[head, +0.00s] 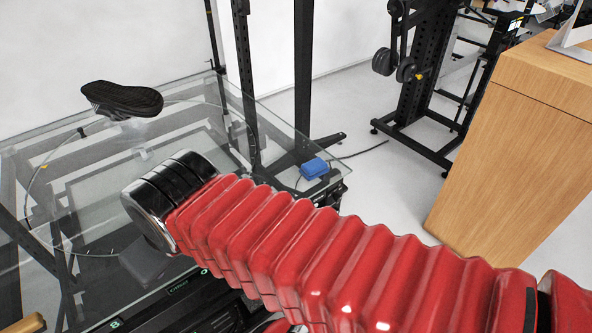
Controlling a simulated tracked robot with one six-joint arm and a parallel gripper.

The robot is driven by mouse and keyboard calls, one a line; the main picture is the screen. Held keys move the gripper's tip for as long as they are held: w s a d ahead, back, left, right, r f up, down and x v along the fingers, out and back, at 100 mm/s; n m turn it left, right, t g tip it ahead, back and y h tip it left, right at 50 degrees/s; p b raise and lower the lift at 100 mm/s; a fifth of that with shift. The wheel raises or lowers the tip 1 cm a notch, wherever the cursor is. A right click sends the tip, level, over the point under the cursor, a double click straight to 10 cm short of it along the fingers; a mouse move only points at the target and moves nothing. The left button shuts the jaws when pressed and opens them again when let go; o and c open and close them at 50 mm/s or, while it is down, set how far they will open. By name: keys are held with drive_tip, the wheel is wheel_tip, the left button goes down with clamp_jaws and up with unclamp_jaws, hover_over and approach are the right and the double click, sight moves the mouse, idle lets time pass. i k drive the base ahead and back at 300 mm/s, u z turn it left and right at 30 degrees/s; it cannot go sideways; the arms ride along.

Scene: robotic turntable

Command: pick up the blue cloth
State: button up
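A small blue folded thing, which looks like the blue cloth (314,168), lies at the right corner of the glass table (270,105). It shows just above the red ribbed sleeve of an arm that crosses the front of the head view. The arm ends in a black and chrome cap at the left, over the glass. No gripper fingers show, so I cannot see my gripper or what it holds. The cloth is apart from the sleeve in the picture; the depth between them is unclear.
A dark shoe (124,99) sits over the glass turntable at the left. Black upright posts (303,75) stand behind the table. A black rack with weights (408,70) is at the back. A wooden cabinet (520,150) fills the right. Grey floor (370,190) lies between.

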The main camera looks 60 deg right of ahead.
sight(312, 169)
drive_tip(key=u, duration=1.15)
drive_tip(key=k, duration=1.5)
drive_tip(key=z, duration=1.1)
drive_tip(key=i, duration=0.45)
drive_tip(key=z, duration=0.05)
